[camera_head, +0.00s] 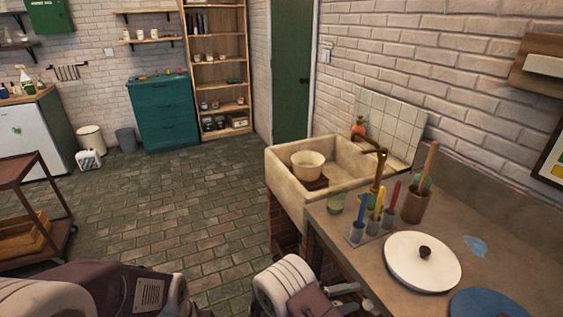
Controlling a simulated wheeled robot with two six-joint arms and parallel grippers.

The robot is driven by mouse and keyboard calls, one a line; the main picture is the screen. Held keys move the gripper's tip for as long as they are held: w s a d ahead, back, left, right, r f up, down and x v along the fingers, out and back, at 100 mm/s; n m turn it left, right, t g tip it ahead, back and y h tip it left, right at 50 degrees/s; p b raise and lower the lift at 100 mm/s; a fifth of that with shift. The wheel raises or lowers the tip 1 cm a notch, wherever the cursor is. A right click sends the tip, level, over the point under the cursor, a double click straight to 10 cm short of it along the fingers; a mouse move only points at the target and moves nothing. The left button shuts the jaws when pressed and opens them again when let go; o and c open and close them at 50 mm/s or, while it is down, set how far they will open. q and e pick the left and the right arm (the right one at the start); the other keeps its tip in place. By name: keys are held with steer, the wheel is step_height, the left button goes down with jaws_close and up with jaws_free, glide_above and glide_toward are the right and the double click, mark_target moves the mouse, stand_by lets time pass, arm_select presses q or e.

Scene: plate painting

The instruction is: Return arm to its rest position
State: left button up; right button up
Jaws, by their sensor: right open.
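My right gripper (354,297) shows at the bottom, just right of the middle, beside the front edge of the worktop (335,240). Its two fingers are apart and I see nothing between them. My right arm's pale, rounded wrist part is next to it. A white round plate (405,272) with a small brown knob-like thing (425,252) at its middle lies on the worktop, right of the gripper. Blue, yellow and red brushes (376,211) stand upright in a holder behind it. My left gripper is not in view; only parts of my own body show at the bottom left.
A stone sink (285,168) with a cream bowl (307,162) adjoins the worktop. A brown cart (30,205) is at left. The brick floor (180,220) between is clear.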

steer(key=s+d+r+m+g+y+p, duration=0.2)
steer(key=s+d+r+m+g+y, duration=0.1)
steer(key=s+d+r+m+g, duration=0.25)
steer(key=s+d+r+m+g+y+p, duration=0.2)
steer(key=s+d+r+m+y+p, duration=0.15)
steer(key=r+m, duration=0.45)
steer(key=s+a+r+m+y+p, duration=0.1)
steer(key=s+a+r+m+y, duration=0.15)
steer(key=s+m+y, duration=0.55)
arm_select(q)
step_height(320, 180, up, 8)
arm_select(e)
steer(key=w+a+f+m+t+y, duration=0.1)
steer(key=a+m, duration=0.3)
steer(key=m, duration=0.6)
steer(key=w+a+f+m+t+y, duration=0.1)
steer(key=w+a+f+m+t, duration=0.2)
steer(key=m, duration=0.8)
steer(key=shift+w+a+t, duration=0.55)
steer(key=shift+a, duration=0.45)
steer(key=shift+m+y, duration=0.25)
